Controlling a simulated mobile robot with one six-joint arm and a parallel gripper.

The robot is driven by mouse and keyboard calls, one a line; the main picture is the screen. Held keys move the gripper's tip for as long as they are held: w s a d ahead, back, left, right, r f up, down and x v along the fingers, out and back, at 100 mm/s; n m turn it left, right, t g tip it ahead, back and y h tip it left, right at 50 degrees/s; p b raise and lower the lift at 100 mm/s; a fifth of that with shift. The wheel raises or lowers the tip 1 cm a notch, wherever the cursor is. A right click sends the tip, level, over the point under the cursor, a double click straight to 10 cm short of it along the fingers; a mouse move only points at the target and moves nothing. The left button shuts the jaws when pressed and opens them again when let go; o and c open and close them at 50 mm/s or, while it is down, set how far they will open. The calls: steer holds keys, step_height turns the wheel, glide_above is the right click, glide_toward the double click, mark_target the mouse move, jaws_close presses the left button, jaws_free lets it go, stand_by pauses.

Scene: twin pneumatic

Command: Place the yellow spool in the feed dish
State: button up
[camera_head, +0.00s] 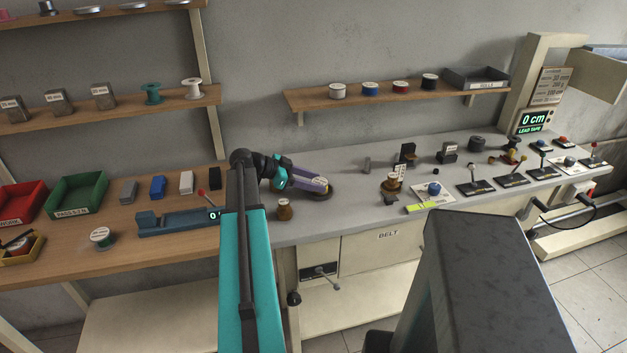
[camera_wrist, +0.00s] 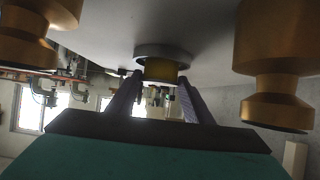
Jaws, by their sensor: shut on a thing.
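My gripper (camera_head: 318,184) is low over the grey bench top, its two purple fingers closed on the yellow spool (camera_wrist: 163,72). In the wrist view the spool's yellow side shows between the fingertips. In the head view only its pale labelled top shows between the fingers. A round grey dish-like rim (camera_wrist: 162,51) lies against the bench surface right at the spool, and I take it for the feed dish. The spool is at or in this rim; how deep it sits is hidden by the fingers.
A brass post (camera_head: 284,211) stands close left of my gripper, and another brass piece (camera_head: 391,188) stands to the right. A blue-knobbed control plate (camera_head: 433,190) and several levers lie further right. A blue fixture (camera_head: 177,221) is on the wooden bench at left.

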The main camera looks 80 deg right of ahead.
steer(key=shift+f, duration=0.15)
steer(key=o, duration=1.1)
steer(key=shift+w+a+r+b, duration=0.2)
steer(key=shift+w+r+b, duration=0.15)
steer(key=shift+w, duration=0.15)
steer(key=b+v, duration=0.2)
steer(key=v, duration=0.9)
steer(key=shift+b, duration=0.3)
steer(key=shift+s, duration=0.15)
